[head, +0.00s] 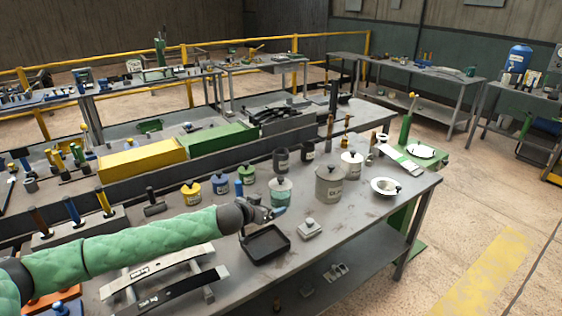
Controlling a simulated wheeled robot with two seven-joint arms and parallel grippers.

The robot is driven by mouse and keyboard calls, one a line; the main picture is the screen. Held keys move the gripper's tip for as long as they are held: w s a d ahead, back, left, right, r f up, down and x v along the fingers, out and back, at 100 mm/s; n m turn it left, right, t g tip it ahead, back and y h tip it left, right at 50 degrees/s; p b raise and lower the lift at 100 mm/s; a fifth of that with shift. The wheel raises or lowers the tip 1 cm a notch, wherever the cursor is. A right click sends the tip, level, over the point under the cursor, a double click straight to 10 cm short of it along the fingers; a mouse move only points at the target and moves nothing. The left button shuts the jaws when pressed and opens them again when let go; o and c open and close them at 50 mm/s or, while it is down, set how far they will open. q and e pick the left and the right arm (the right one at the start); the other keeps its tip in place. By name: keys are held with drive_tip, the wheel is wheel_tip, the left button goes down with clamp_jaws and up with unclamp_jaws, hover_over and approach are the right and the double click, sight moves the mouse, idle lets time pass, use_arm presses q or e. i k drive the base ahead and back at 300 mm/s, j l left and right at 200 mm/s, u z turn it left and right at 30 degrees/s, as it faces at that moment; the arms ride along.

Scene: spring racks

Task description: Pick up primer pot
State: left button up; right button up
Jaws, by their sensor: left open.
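Several lidded pots with small labels stand on the grey workbench (362,210). They include a teal and white pot (280,190), a large grey pot (328,185), a white pot (351,166), a yellow pot (190,194) and a blue pot (220,184). The labels are too small to read, so I cannot tell which is the primer pot. My left gripper (279,211) is open, at the near side of the teal and white pot; I cannot tell whether it touches it. The pot's lower part is partly hidden. My right gripper is out of view.
A black tray (265,246) lies just below my left gripper, with a small grey block (309,228) to its right. A white bowl (385,187) sits near the bench's right edge. Two dark pots (281,160) (308,151) stand behind. Curved leaf springs (157,270) lie under my left arm.

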sight(281, 161)
drive_tip(key=i, duration=1.45)
